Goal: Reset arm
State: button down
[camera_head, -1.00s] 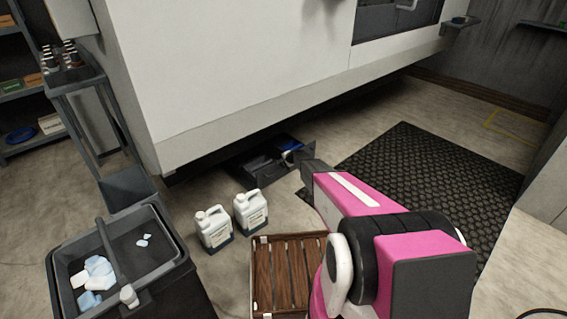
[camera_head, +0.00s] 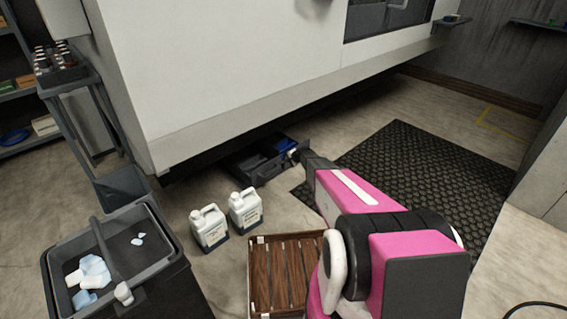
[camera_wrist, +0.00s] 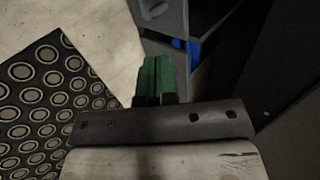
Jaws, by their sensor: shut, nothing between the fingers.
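My pink and black arm reaches from the lower right of the head view toward a low dark tray or drawer (camera_head: 262,172) under the white machine. My gripper (camera_wrist: 155,80) shows in the wrist view with its two green fingers together, shut and empty. In the head view its fingertips are small and hard to make out beside the tray's right end. The tray also shows in the wrist view (camera_wrist: 165,18), just beyond the fingers, with a blue item (camera_wrist: 185,46) in it. I cannot tell whether the fingers touch the tray.
Two white jugs (camera_head: 209,230) (camera_head: 245,210) stand on the floor by a wooden slatted crate (camera_head: 255,285). A grey bin (camera_head: 60,262) with pale pieces is at lower left, a shelf cart (camera_head: 120,187) behind it. A black mat (camera_head: 430,175) lies right. The white machine (camera_head: 230,70) overhangs the tray.

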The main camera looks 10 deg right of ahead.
jog(key=s+r+n+g+h, duration=0.2)
jog(key=s+r, duration=0.8)
jog(key=s, duration=0.7)
jog(key=s+r+n+g+h, duration=0.1)
jog(key=s+r+n+g, duration=0.2)
jog(key=s+r, duration=0.7)
jog(key=s+r+n+g+h, duration=0.2)
jog(key=s+r+n, duration=0.3)
jog(key=s+r, duration=0.6)
jog(key=s+d, duration=0.1)
jog(key=s, duration=1.2)
jog(key=shift+n+g+h, duration=0.3)
jog(key=shift+n, duration=0.1)
